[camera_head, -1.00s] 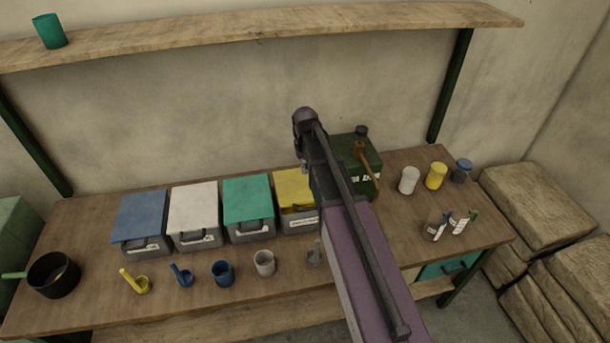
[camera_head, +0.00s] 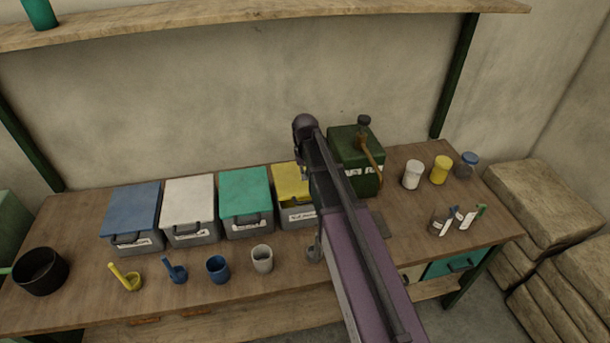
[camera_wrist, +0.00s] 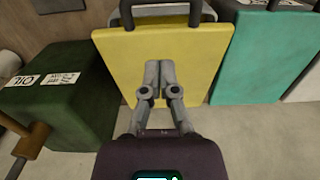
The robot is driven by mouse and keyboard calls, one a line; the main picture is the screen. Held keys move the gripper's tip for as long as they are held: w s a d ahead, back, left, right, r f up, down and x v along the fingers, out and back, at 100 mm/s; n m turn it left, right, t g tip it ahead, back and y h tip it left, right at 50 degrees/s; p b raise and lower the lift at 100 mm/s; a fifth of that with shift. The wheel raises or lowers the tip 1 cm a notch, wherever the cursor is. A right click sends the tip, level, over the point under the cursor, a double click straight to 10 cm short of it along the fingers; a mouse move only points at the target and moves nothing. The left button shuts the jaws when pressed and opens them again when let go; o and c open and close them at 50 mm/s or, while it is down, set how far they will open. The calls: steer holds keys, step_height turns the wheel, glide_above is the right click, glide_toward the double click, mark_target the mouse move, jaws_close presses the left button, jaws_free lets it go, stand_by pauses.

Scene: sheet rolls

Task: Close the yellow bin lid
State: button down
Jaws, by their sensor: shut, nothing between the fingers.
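The yellow lid (camera_head: 288,178) belongs to the rightmost grey bin (camera_head: 297,217), and my arm hides its right part. The lid looks partly raised, with a dark gap above the bin's front. In the wrist view the yellow lid (camera_wrist: 200,62) fills the middle, and the grey bin's rim and dark handle show beyond its front edge. My gripper (camera_wrist: 158,66) is shut and empty, with its fingers over the middle of the lid. I cannot tell whether the fingertips touch it.
A green oil can (camera_head: 350,150) stands right of the yellow bin, and a hammer-like wooden tool (camera_head: 371,150) leans on it. A green-lidded bin (camera_head: 245,195) stands close on the left. A shelf (camera_head: 250,20) runs above.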

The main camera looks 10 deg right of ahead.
mark_target(308, 201)
step_height(308, 201, down, 2)
steer(key=shift+f+b, duration=0.25)
steer(key=shift+b, duration=0.75)
steer(key=shift+s+f+b, duration=0.55)
steer(key=shift+s, duration=0.2)
steer(key=shift+s+f+b, duration=0.55)
steer(key=shift+s, duration=0.2)
steer(key=shift+f, duration=0.1)
steer(key=f+b, duration=0.1)
steer(key=s+f+t+b, duration=0.1)
steer(key=f+b, duration=0.1)
steer(key=shift+f+b, duration=0.2)
steer(key=shift+b, duration=0.1)
steer(key=f+b, duration=0.2)
steer(key=shift+s+f+b, duration=0.3)
steer(key=shift+f+b, duration=0.05)
steer(key=shift+b, duration=0.05)
steer(key=shift+r, duration=0.1)
